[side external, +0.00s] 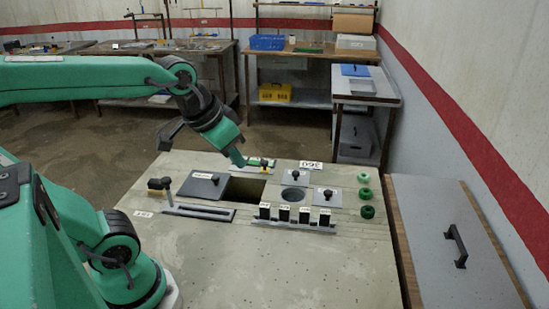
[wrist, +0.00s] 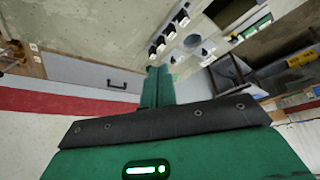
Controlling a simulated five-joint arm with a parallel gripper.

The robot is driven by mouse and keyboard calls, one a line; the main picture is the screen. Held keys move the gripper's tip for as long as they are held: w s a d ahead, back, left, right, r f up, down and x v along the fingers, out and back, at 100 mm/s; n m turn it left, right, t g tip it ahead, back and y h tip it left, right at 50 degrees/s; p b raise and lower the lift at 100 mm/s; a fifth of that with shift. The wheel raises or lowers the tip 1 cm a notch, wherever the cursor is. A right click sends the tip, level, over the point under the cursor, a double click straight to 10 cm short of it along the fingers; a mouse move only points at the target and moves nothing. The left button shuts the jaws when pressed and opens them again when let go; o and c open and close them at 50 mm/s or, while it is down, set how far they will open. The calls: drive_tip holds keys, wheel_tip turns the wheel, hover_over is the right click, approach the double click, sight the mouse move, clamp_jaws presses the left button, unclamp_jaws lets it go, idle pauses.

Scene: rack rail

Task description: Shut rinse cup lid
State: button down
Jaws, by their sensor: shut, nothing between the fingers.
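In the side external view, a round opening (side external: 293,194) sits in the panel with its rim bare; I take it for the rinse cup. A small grey plate with a black knob (side external: 327,196) lies flat to its right, and another black knob (side external: 295,174) stands just behind it. I cannot tell which of these is the rinse cup lid. My gripper (side external: 242,164) is shut and empty, above the back of the panel, left of the round opening and apart from it. In the wrist view, my shut fingers (wrist: 157,75) point toward the panel; the round opening (wrist: 192,40) shows beyond them.
A slotted rail (side external: 198,212) and several black blocks (side external: 284,213) stand in front. Green rings (side external: 366,194) stand at the right. The front of the table is clear.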

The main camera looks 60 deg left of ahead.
drive_tip(key=w+a+r, duration=0.1)
drive_tip(key=w+a, duration=0.2)
drive_tip(key=w, duration=0.6)
drive_tip(key=n+g+y, duration=0.1)
drive_tip(key=n+g, duration=0.1)
drive_tip(key=n, duration=0.1)
hover_over(302, 174)
drive_tip(key=s, duration=0.2)
wheel_tip(302, 174, down, 14)
drive_tip(key=shift+w+d+f, duration=0.2)
drive_tip(key=shift+w+d, duration=0.05)
drive_tip(key=shift+f, duration=0.1)
drive_tip(key=x, duration=0.9)
drive_tip(key=shift+w+f, duration=0.3)
drive_tip(key=shift+s+d+f, duration=0.1)
drive_tip(key=shift+s+d, duration=0.1)
drive_tip(key=shift+s, duration=0.4)
drive_tip(key=shift+s+d+f, duration=0.1)
drive_tip(key=shift+s+d, duration=0.1)
drive_tip(key=shift+s, duration=0.45)
drive_tip(key=shift+s+d+f, duration=0.1)
drive_tip(key=shift+s+d, duration=0.05)
drive_tip(key=shift+s, duration=0.45)
